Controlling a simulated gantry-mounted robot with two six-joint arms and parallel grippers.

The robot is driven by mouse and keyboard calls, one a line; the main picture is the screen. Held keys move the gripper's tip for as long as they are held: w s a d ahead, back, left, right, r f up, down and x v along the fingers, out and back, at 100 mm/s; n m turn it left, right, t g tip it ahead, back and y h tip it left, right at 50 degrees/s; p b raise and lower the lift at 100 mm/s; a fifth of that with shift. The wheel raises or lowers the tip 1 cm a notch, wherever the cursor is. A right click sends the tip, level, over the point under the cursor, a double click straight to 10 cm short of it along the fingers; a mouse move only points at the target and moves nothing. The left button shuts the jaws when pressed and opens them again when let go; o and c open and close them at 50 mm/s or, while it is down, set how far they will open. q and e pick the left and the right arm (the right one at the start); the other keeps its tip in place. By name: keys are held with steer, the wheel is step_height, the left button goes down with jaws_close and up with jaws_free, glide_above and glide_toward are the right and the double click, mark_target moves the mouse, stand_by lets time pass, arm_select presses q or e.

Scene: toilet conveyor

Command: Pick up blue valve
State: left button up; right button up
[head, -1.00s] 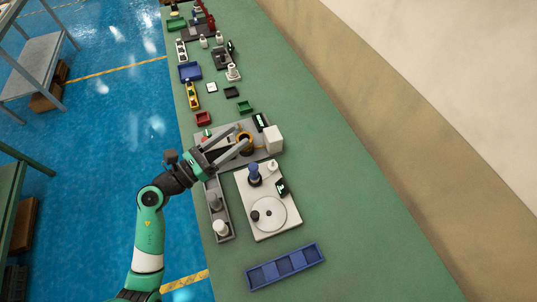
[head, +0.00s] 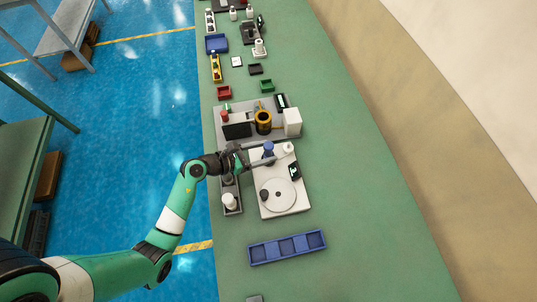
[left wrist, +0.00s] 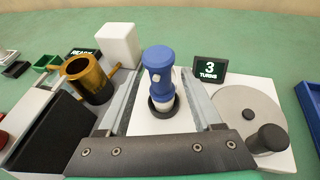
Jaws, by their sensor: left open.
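The blue valve (left wrist: 158,75) stands upright in a dark ring on a white base plate (left wrist: 275,160). In the left wrist view it is between the two open fingers of my left gripper (left wrist: 163,100), with a gap on each side. In the head view the blue valve (head: 268,148) shows beside the fingers of my left gripper (head: 268,154), partly covered by them. Whether a finger touches it is not clear. My right gripper is not in view.
The white base carries a round disc (head: 284,194), a dark knob (head: 264,195) and a display (left wrist: 209,70) reading "3 TURNS". A brass cup (left wrist: 88,80) and a white block (left wrist: 119,45) stand close by. A blue tray (head: 259,252) lies in front.

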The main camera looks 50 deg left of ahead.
arm_select(q)
steer(key=b+x, duration=0.1)
steer(key=x, duration=0.3)
steer(key=shift+w+d+f, duration=0.1)
steer(key=shift+w+f, duration=0.15)
jaws_close()
